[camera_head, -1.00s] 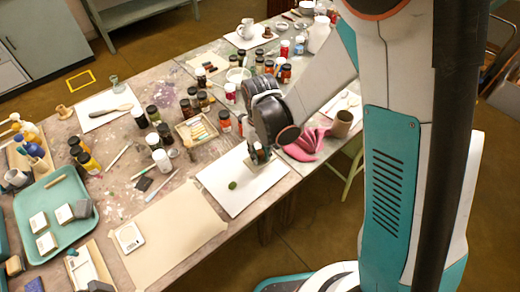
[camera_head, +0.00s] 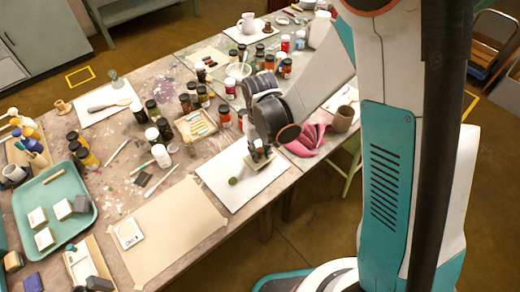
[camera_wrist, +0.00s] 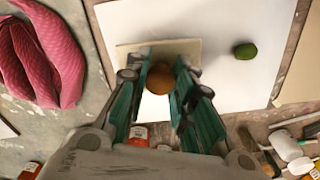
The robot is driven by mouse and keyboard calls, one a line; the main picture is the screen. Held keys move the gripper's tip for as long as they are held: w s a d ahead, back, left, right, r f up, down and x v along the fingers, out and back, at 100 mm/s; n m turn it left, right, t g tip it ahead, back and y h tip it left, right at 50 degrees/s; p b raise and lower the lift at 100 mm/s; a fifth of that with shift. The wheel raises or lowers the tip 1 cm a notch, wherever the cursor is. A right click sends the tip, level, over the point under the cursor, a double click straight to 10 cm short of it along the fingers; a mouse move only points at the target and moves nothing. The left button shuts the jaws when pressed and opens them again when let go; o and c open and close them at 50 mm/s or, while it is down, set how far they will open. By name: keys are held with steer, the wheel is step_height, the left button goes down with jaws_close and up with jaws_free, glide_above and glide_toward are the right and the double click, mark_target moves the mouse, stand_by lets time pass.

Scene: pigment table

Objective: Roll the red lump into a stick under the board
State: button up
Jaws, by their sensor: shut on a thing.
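My gripper (camera_wrist: 160,95) is shut on the round brown knob (camera_wrist: 160,80) of a flat beige board (camera_wrist: 183,52). In the head view my gripper (camera_head: 257,153) is low over the white sheet (camera_head: 225,190), near its far right part. The board lies flat on or just above the sheet; I cannot tell which. No red lump shows in either view; the space under the board is hidden. A dark green lump (camera_wrist: 245,51) sits on the sheet beside the board, apart from it, and also shows in the head view (camera_head: 233,181).
A pink cloth (camera_wrist: 40,50) and a brown cup (camera_head: 343,119) are close to my gripper. A beige paper sheet (camera_head: 175,225) with a small scale (camera_head: 129,233) lies to the left. Several jars stand behind. A teal tray (camera_head: 70,220) is far left.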

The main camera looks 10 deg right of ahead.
steer(key=shift+f, duration=0.3)
steer(key=shift+w, duration=0.15)
steer(key=shift+w+a+b, duration=0.35)
steer(key=shift+w+a, duration=0.05)
steer(key=shift+w, duration=0.1)
steer(key=shift+w+a, duration=0.35)
steer(key=shift+w, duration=0.2)
steer(key=shift+s+d+f+b, duration=0.1)
steer(key=shift+s+d+b, duration=0.2)
steer(key=shift+s+d, duration=0.35)
steer(key=shift+s+d+r+b, duration=0.1)
steer(key=shift+s+d+b, duration=0.25)
steer(key=shift+s, duration=0.55)
steer(key=shift+s+d+f+b, duration=0.1)
steer(key=shift+s+d+b, duration=0.1)
steer(key=shift+s+d, duration=0.5)
steer(key=shift+w+a, duration=0.95)
steer(key=shift+w, duration=0.15)
